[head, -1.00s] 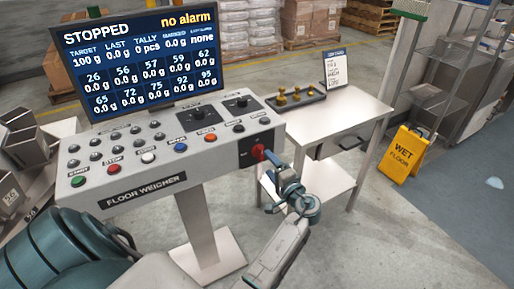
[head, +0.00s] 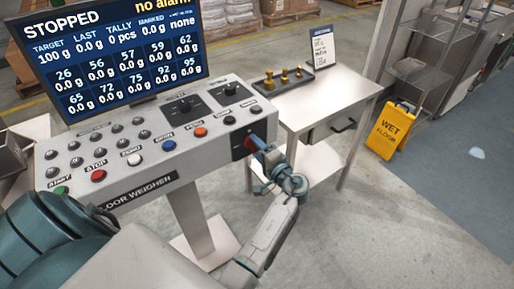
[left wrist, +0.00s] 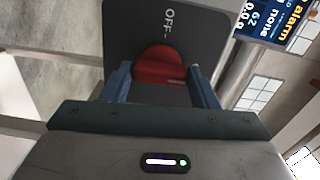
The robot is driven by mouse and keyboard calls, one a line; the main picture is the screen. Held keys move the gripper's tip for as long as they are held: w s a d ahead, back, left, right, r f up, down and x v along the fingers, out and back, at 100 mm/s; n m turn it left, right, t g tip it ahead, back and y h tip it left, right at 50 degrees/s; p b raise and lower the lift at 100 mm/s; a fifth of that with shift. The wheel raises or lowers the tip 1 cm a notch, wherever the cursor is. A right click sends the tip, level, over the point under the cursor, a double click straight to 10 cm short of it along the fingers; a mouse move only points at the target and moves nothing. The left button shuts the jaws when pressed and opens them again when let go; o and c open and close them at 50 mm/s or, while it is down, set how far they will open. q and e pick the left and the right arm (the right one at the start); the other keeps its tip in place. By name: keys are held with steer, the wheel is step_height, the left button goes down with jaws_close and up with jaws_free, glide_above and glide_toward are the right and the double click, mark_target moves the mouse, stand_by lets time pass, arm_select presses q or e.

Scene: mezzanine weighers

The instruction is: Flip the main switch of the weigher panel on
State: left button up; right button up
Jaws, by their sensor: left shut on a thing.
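The main switch is a red knob (left wrist: 160,66) on a dark plate (left wrist: 150,25) marked OFF in the left wrist view. In the head view the knob (head: 250,143) shows small and partly covered on the right end of the weigher panel (head: 140,188). My left gripper (head: 258,146) is at it, with blue fingers on either side. In the left wrist view the left gripper (left wrist: 159,82) is shut on the knob. The knob's pointer direction is hard to tell. The screen (head: 120,60) reads STOPPED and no alarm. My right gripper is out of view.
Several push buttons and two black dials (head: 184,106) sit on the panel top. A side table (head: 335,92) with brass weights (head: 284,78) and a sign card (head: 322,47) stands to the right. A yellow wet-floor sign (head: 390,130) stands beyond it on open floor.

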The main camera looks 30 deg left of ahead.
arm_select(q)
steer(key=shift+r+m, duration=0.1)
steer(key=shift+m, duration=0.4)
steer(key=shift+a, duration=0.1)
steer(key=o, duration=1)
steer(key=shift+c, duration=0.2)
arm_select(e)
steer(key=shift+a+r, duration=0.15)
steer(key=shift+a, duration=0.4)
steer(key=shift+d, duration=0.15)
